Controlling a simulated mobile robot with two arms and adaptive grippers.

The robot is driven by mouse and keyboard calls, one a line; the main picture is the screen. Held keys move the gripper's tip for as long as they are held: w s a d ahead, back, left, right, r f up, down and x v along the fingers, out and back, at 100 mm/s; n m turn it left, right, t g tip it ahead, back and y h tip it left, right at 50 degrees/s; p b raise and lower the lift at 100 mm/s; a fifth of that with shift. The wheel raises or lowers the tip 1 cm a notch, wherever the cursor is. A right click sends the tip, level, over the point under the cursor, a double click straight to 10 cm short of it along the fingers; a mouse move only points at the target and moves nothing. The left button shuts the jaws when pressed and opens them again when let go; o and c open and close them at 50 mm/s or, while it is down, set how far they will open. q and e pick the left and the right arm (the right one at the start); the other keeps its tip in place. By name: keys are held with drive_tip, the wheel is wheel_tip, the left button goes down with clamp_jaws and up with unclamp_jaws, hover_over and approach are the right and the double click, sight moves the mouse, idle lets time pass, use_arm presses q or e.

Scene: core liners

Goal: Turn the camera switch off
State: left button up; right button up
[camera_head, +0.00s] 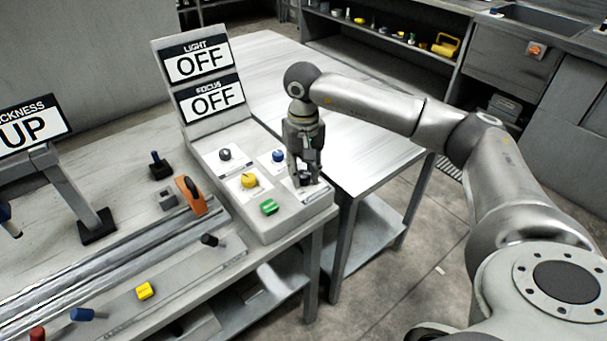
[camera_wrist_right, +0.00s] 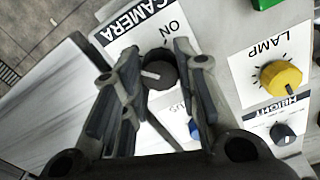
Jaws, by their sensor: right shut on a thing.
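The camera switch is a round dark knob (camera_wrist_right: 161,70) with a white pointer line, seen in the right wrist view on a white label (camera_wrist_right: 118,45) reading CAMERA and ON. The pointer lies toward the left of that view, away from the word ON. My right gripper (camera_head: 306,178) reaches down over the front right corner of the control box. In the wrist view its two fingers (camera_wrist_right: 158,85) stand on either side of the knob, shut on it. My left gripper is not in view.
Close by on the control box (camera_head: 290,222) are a yellow lamp knob (camera_head: 249,181), a blue knob (camera_head: 278,156), a grey knob (camera_head: 225,154) and a green switch (camera_head: 269,207). Signs behind read LIGHT OFF (camera_head: 198,64) and FOCUS OFF (camera_head: 212,99). A bare metal table (camera_head: 375,150) stands to the right.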

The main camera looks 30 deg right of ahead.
sight(304, 174)
drive_tip(key=shift+w+r+n, duration=0.1)
drive_tip(key=shift+r+n, duration=0.05)
drive_tip(key=shift+n, duration=0.25)
drive_tip(key=o, duration=1)
wheel_tip(304, 174, up, 12)
drive_tip(key=shift+f, duration=0.1)
idle(0.6)
